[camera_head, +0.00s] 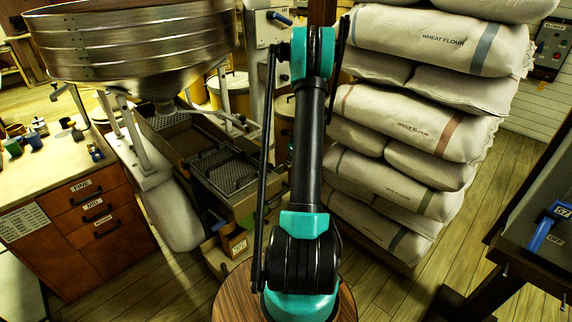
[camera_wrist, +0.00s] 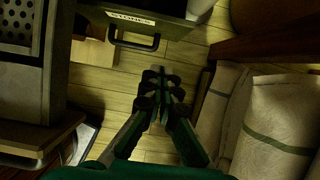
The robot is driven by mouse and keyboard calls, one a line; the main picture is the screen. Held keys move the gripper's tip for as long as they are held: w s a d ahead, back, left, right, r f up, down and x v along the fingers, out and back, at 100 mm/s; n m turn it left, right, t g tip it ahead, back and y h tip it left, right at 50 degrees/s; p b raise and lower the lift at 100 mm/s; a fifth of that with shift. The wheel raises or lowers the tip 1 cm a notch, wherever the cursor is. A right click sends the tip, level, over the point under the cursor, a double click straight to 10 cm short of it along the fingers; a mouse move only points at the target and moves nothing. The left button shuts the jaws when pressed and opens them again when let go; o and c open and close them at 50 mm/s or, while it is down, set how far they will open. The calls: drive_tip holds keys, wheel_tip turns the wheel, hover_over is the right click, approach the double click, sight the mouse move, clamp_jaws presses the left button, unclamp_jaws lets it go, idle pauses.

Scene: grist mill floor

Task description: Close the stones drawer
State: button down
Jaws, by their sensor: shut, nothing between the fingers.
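The stones drawer (camera_wrist: 170,22) is at the top of the wrist view. Its dark front carries a pale label reading STONES and a black bar handle (camera_wrist: 136,46). The top of the drawer is cut off by the frame, so how far it stands out is hard to tell. My gripper (camera_wrist: 165,75) is shut and empty, pointing toward the drawer from below in the picture. Its fingertips are to the right of the handle and below the drawer front, apart from both. In the head view my arm hides the gripper and I cannot make out the stones drawer.
Stacked flour sacks (camera_head: 415,120) stand to the right of my arm; sacks (camera_wrist: 275,125) also fill the wrist view's right side. A metal hopper (camera_head: 130,45) and sieve box (camera_head: 225,170) stand left, with a drawer cabinet (camera_head: 85,225) beyond. Bare plank floor (camera_wrist: 100,80) shows around the gripper.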

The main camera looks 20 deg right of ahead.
sight(279, 168)
drive_tip(key=shift+w+a+f, duration=0.4)
drive_tip(key=shift+w+f, duration=0.75)
drive_tip(key=shift+f, duration=0.15)
drive_tip(key=shift+w+a+f, duration=0.45)
drive_tip(key=shift+w+f, duration=0.65)
drive_tip(key=shift+f, duration=0.25)
drive_tip(key=shift+w+a+f, duration=0.4)
drive_tip(key=shift+w+f, duration=0.75)
drive_tip(key=shift+f, duration=0.15)
drive_tip(key=shift+w, duration=0.1)
drive_tip(key=w+a, duration=0.5)
drive_tip(key=w, duration=0.9)
drive_tip(key=shift+w+a, duration=0.15)
